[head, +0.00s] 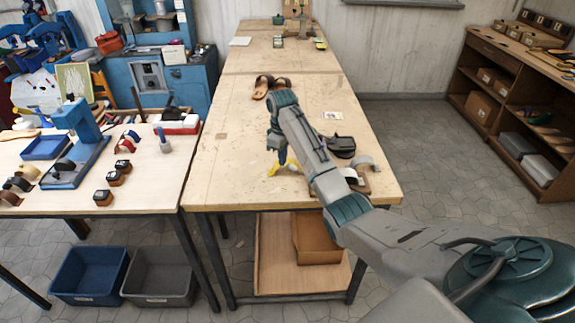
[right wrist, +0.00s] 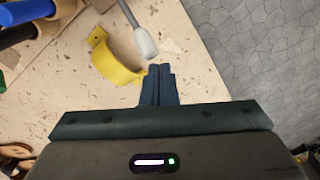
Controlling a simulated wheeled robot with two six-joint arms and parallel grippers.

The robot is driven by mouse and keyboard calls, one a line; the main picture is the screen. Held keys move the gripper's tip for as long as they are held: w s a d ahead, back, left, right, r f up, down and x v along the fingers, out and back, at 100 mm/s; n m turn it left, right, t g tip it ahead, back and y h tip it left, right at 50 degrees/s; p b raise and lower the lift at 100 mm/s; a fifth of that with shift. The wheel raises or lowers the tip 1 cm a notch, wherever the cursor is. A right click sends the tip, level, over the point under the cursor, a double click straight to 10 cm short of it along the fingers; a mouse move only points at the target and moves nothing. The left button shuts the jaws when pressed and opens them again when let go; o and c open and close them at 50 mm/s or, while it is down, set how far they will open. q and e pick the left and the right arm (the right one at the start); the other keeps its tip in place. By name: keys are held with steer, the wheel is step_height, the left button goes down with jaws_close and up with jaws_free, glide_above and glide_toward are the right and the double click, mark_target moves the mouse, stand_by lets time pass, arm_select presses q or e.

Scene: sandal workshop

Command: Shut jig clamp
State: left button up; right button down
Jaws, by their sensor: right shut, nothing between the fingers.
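My right gripper (head: 277,147) reaches over the wooden bench, and its closed fingers (right wrist: 157,85) point at the bench top with nothing between them. A bent yellow piece (right wrist: 117,62) lies just beyond and left of the fingertips in the right wrist view; yellow also shows below the gripper in the head view (head: 273,169). A light grey rod with a rounded end (right wrist: 145,43) is just ahead of the fingertips, apart from them in the picture. I cannot tell for sure which part is the jig clamp; my arm hides much of this spot. My left gripper is out of view.
Brown sandals (head: 272,86) lie farther back on the bench (head: 230,150). A dark object (head: 340,146) and grey curved pieces (head: 362,162) sit right of my forearm. Several coloured handles (right wrist: 22,32) are at the wrist view's upper left. Open floor (head: 420,130) lies right of the bench.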

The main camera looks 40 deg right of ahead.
steer(key=shift+f, duration=0.15)
stand_by(0.5)
step_height(320, 180, down, 4)
steer(key=shift+s+a+f+b, duration=0.1)
steer(key=shift+a+f+b, duration=0.1)
steer(key=shift+b, duration=0.2)
stand_by(0.3)
steer(key=shift+d+f, duration=0.1)
steer(key=shift+f, duration=0.05)
